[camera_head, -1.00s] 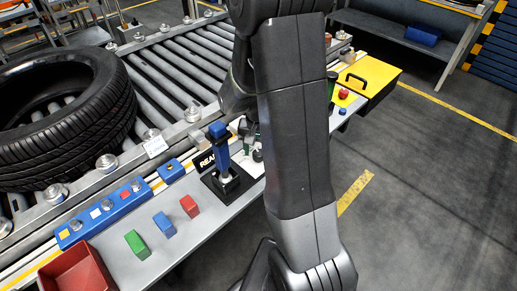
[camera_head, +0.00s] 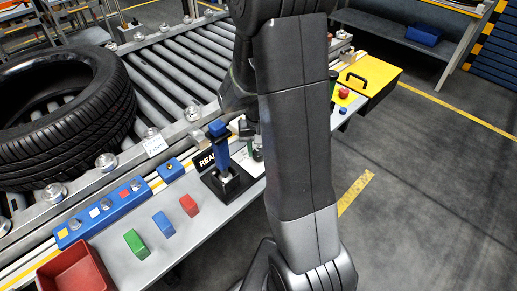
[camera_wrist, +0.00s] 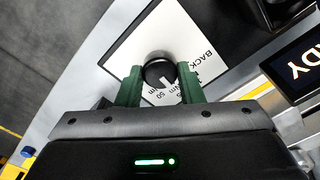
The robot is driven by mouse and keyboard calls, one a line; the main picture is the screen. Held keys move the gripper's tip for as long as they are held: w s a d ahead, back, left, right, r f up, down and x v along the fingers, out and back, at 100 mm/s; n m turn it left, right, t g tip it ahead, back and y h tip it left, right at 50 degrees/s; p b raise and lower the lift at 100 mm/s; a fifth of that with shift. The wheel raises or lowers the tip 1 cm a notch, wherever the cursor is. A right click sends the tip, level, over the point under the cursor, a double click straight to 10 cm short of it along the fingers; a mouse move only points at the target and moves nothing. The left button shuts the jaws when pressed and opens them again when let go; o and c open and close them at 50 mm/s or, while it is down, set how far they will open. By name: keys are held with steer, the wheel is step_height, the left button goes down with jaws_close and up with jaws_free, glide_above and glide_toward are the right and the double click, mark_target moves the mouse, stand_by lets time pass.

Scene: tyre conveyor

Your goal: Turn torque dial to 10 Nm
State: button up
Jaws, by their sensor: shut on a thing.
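The torque dial (camera_wrist: 158,70) is a round black knob with a white pointer mark, set on a white plate (camera_wrist: 130,50) with black print. The wrist view shows "BACK" and a "50 Nm" mark on the plate. My gripper (camera_wrist: 159,77) has its two green fingers on either side of the dial, shut on it. The pointer mark faces the lower part of the wrist view, near the print. I cannot read a 10 Nm mark clearly. In the head view my arm hides most of the gripper and dial.
A blue-handled tool stands upright in a black holder (camera_head: 232,185) beside a dark "READY" display (camera_head: 204,161). Red, blue and green blocks and a red bin (camera_head: 75,272) lie along the bench. A tyre (camera_head: 95,130) rests on the rollers. A yellow box (camera_head: 375,78) is farther right.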

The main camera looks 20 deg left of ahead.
mark_target(258, 151)
steer(key=n, duration=0.4)
steer(key=shift+n+b, duration=0.3)
stand_by(0.3)
steer(key=o, duration=1)
steer(key=shift+r, duration=0.1)
step_height(258, 151, up, 14)
steer(key=shift+p, duration=0.3)
steer(key=shift+f, duration=0.25)
step_height(258, 151, down, 14)
steer(key=shift+r+b, duration=0.1)
steer(key=shift+b, duration=0.2)
